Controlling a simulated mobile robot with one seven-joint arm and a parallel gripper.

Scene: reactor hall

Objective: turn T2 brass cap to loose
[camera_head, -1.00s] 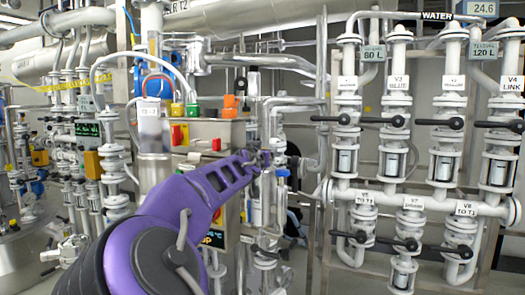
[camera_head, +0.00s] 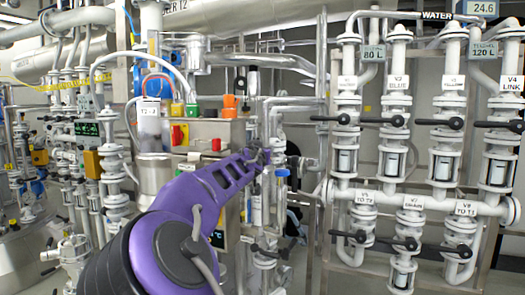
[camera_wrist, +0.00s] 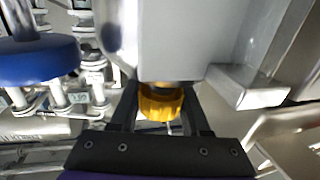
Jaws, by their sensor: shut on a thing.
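The brass cap (camera_wrist: 160,104) is a ribbed, golden-yellow cap in the wrist view. It sits against the edge of a grey housing (camera_wrist: 182,45). My gripper (camera_wrist: 162,112) has one black finger on each side of the cap and is shut on it. The fingertips partly run out of sight beside the housing. In the head view my gripper (camera_head: 262,158) is small, at the end of my purple arm, near the vertical pipes right of the grey box; the cap cannot be made out there. No marking shows how far the cap is turned.
A grey control box (camera_head: 208,135) with coloured buttons stands left of my gripper. A rack of white pipes with black-handled valves (camera_head: 397,121) stands to the right. In the wrist view a blue round part (camera_wrist: 38,60) is at left and a metal block (camera_wrist: 250,88) at right.

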